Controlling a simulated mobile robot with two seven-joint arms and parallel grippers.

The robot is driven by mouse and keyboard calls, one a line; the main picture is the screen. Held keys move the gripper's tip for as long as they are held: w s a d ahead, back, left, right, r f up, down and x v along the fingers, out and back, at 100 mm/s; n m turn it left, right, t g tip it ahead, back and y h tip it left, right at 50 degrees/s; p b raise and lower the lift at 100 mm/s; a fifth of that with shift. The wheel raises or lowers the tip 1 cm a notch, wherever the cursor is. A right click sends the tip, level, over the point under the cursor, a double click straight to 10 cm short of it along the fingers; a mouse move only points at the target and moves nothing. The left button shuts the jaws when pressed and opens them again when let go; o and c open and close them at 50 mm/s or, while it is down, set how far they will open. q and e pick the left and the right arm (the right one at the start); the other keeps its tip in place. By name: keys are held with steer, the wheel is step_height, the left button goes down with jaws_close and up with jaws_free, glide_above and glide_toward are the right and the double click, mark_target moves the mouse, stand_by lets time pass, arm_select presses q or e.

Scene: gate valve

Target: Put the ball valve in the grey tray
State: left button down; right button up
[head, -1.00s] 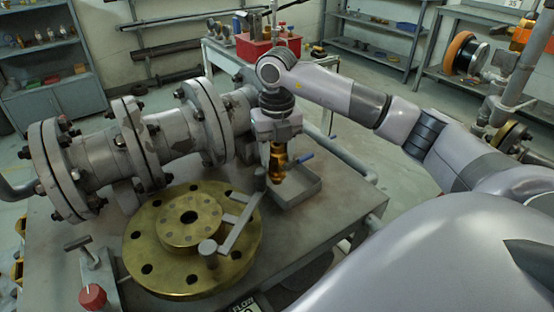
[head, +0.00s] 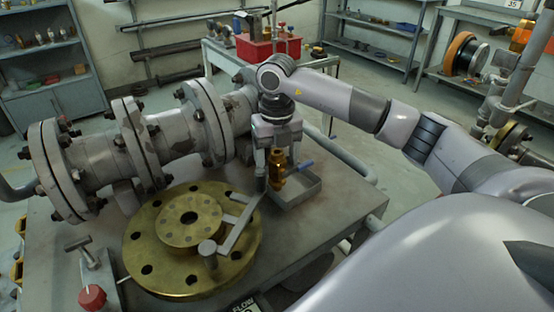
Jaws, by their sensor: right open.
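The ball valve (head: 277,172) is a brass body with a blue handle (head: 305,165). It is upright at the left part of the grey tray (head: 303,194). Whether its base rests on the tray floor is hard to tell. My right gripper (head: 277,160) points down from above, its jaws open, with the fingers at either side of the valve's upper part. My left gripper is not in view.
A brass flange (head: 150,243) with a grey lever (head: 240,225) lies left of the tray. A grey flanged pipe (head: 95,158) runs behind it. A red-knobbed fitting (head: 92,296) stands at the front left. The table's right part (head: 335,207) is clear.

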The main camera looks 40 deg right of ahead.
step_height(320, 180, up, 12)
steer(key=p, duration=0.1)
steer(key=shift+f, duration=0.25)
stand_by(0.5)
